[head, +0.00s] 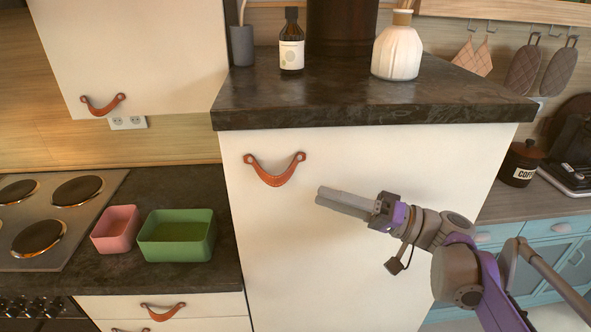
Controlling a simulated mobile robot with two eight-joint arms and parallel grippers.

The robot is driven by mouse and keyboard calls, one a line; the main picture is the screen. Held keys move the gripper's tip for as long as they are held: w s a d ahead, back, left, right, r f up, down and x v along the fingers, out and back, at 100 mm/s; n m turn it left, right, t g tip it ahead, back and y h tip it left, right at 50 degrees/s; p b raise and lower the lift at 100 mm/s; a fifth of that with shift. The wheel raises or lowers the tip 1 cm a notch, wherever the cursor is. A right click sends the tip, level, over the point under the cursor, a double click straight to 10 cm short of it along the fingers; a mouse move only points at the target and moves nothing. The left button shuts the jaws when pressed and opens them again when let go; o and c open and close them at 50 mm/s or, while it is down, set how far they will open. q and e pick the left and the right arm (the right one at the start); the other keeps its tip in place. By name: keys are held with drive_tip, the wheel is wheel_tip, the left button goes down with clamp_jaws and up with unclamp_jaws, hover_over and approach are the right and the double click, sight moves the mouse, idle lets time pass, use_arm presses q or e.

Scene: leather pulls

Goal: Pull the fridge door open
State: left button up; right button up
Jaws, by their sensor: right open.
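The fridge door (330,260) is a tall cream-white panel under a dark stone top, and it looks closed. Its handle is a brown leather strap pull (275,170) hanging in a curve from two fixings near the door's upper left. My right gripper (319,196) is in front of the door, to the right of the strap and slightly lower. It is open, empty and apart from the strap, with its fingers pointing left. My left gripper is not in the view.
A bottle (291,42) and a white vase (397,52) stand on the dark top (370,112). Left are a pink box (115,230), a green box (177,250) and a hob (40,215). A cabinet (130,50) with a leather pull hangs upper left.

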sight(276, 178)
drive_tip(key=x, duration=0.7)
drive_tip(key=p+x, duration=0.1)
drive_tip(key=x, duration=0.2)
drive_tip(key=shift+w+a+r, duration=0.1)
drive_tip(key=shift+a+r, duration=0.2)
drive_tip(key=shift+r, duration=0.2)
drive_tip(key=shift+c, duration=0.3)
clamp_jaws()
idle(0.5)
